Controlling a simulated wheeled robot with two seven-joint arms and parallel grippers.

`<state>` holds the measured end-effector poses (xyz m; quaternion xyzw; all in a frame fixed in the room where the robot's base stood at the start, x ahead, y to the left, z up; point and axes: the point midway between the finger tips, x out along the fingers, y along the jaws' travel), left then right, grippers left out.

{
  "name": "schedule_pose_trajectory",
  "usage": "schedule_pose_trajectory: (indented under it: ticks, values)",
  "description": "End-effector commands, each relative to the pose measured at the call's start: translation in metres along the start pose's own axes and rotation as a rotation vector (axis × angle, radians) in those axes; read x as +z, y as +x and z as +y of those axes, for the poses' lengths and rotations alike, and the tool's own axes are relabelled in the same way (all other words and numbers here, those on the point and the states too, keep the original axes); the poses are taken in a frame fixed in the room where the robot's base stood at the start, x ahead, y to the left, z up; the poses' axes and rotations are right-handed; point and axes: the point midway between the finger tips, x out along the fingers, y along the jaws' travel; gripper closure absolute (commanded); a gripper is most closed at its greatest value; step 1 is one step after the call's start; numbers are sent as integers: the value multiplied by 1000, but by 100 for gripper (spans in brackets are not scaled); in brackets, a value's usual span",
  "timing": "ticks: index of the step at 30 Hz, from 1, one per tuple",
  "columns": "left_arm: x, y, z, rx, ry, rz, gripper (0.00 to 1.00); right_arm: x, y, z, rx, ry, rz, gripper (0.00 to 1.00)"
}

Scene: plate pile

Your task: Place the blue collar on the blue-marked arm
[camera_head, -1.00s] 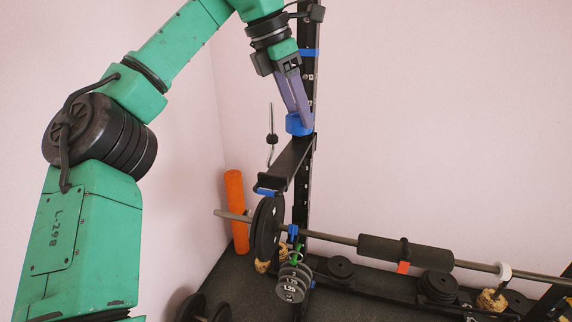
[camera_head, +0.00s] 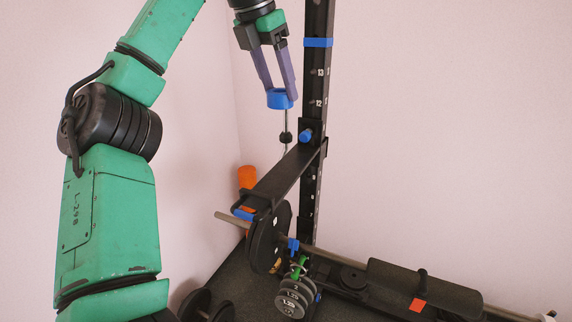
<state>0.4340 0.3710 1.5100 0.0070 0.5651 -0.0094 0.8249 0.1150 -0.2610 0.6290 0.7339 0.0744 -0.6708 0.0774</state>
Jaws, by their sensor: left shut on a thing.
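The blue collar (camera_head: 279,99) is a small blue ring held between the purple fingertips of my left gripper (camera_head: 279,90). It hangs in the air left of the black upright and above the black arm. The blue-marked arm (camera_head: 282,180) is a flat black bar that juts from the upright toward the lower left, with a blue strip (camera_head: 243,214) at its near end and a blue knob (camera_head: 305,136) at the upright. A thin metal rod with a black ball shows below the collar; whether they touch I cannot tell. My right gripper is not in view.
The black upright (camera_head: 312,90) with a blue band stands right of my gripper. A barbell with a black plate (camera_head: 268,238) lies below the arm. The wall at right is bare.

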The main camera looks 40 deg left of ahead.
Motion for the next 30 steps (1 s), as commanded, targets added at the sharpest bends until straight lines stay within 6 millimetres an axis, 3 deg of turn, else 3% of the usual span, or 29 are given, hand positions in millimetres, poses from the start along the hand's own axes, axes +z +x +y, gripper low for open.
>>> schedule_pose_trajectory:
  ticks: [1, 3, 9, 30]
  values:
    - [-7, 19, 1, -4, 2, 10, 97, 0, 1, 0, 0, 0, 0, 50]
    - [-13, 36, 0, -3, 2, 11, 97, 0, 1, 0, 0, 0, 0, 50]
    - [-26, 70, 0, -1, 1, 12, 97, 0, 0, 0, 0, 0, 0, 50]
    - [-56, 141, 3, 10, -4, 9, 97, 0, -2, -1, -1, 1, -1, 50]
